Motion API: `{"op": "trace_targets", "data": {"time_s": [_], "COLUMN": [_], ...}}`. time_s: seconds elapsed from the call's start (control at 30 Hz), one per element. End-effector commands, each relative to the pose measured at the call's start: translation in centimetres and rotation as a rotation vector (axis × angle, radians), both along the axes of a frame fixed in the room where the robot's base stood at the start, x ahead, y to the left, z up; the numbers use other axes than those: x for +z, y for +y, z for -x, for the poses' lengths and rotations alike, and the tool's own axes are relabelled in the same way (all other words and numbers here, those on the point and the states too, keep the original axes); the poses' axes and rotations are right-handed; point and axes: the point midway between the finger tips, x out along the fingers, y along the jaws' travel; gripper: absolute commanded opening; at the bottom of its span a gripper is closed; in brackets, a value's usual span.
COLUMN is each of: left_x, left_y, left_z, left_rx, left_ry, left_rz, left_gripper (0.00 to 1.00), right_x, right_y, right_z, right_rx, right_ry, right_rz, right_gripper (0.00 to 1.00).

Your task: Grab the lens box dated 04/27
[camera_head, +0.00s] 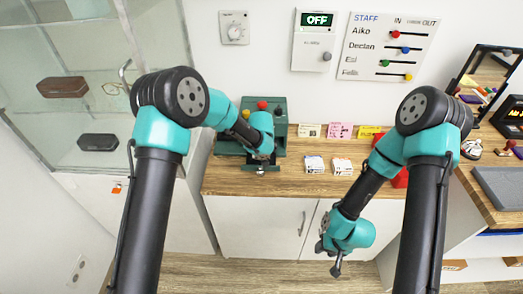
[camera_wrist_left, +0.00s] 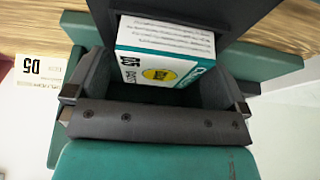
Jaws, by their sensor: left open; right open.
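In the left wrist view a white and teal box (camera_wrist_left: 165,58) with a yellow round mark and fine print shows just beyond my left gripper's dark jaw parts. I cannot read a date on it. In the head view my left gripper (camera_head: 262,158) is at the front of the dark green machine, open, its tips partly hidden. Two small white and blue boxes (camera_head: 314,164) (camera_head: 342,167) stand on the wooden counter to its right; their dates are too small to read. My right gripper (camera_head: 329,257) is open and empty, low in front of the cabinet doors.
The green machine (camera_head: 280,108) with red and yellow knobs stands on the counter (camera_head: 230,181). Cream, pink and yellow boxes (camera_head: 310,131) (camera_head: 340,131) (camera_head: 369,132) line the wall. A glass cabinet holds two dark cases (camera_head: 62,87) (camera_head: 98,142). A label reading D5 (camera_wrist_left: 38,75) is at left.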

Motion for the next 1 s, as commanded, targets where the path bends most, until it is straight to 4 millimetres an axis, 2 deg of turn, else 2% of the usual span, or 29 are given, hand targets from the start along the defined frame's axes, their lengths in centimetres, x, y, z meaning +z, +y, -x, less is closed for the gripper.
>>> {"op": "trace_targets", "data": {"time_s": [0.07,0.57,0.83,1.0], "left_x": [0.0,0.0,0.2,1.2], "left_y": [0.0,0.0,0.0,0.0], "left_z": [0.0,0.0,0.1,0.4], "left_rx": [0.0,0.0,0.0,0.001], "left_ry": [0.0,0.0,-0.001,-0.002], "left_rz": [0.0,0.0,0.0,0.0], "left_gripper": [0.98,0.5,0.49,0.49], "right_x": [0.0,0.0,0.0,0.0], "right_y": [0.0,0.0,0.0,0.0], "right_z": [0.0,0.0,0.0,0.0], "right_rx": [0.0,0.0,0.0,0.0], "right_ry": [0.0,0.0,0.0,0.0], "right_rz": [0.0,0.0,0.0,0.0], "right_gripper": [0.43,0.43,0.43,0.43]}}
